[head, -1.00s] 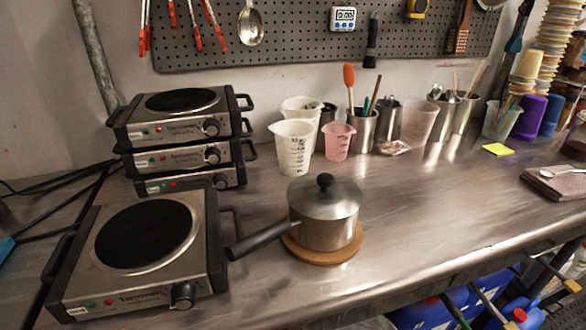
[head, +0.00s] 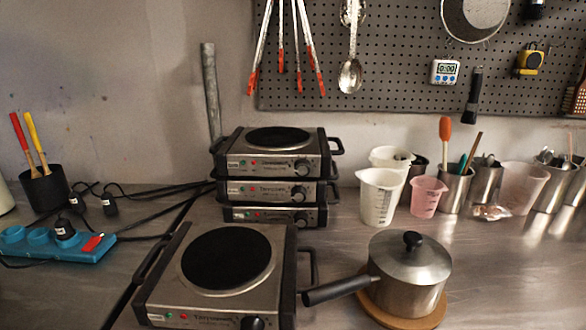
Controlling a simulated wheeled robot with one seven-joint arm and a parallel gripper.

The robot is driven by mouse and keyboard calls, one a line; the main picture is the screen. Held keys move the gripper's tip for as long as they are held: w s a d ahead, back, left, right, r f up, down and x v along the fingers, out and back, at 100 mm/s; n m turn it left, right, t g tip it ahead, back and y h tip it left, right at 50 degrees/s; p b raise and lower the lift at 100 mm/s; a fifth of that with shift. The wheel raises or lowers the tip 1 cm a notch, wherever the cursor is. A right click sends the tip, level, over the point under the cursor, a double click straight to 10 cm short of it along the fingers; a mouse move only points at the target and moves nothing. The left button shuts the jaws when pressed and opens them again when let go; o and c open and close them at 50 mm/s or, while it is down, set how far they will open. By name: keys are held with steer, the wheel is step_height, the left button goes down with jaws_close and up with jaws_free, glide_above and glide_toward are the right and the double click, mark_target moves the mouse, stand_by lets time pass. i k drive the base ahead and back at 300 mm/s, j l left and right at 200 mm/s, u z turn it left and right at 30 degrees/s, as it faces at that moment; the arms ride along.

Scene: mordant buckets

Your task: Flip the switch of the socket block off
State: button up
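The blue socket block (head: 60,249) lies on the steel bench at the left. A red switch (head: 93,243) sits near its right end. One black plug (head: 65,229) stands in the block just left of the switch. Two more black plugs (head: 109,204) with cables are behind the block, apparently out of it. The switch is too small here to tell which way it is tipped. My gripper is not in view.
A hot plate (head: 226,262) stands right of the block, and several more are stacked (head: 274,191) behind it. A lidded pot (head: 410,270) sits on a round wooden board. A black holder with two brushes (head: 44,191) stands behind the block. Black cables cross the bench.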

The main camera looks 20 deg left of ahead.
mark_target(93, 242)
steer(key=u, duration=1.75)
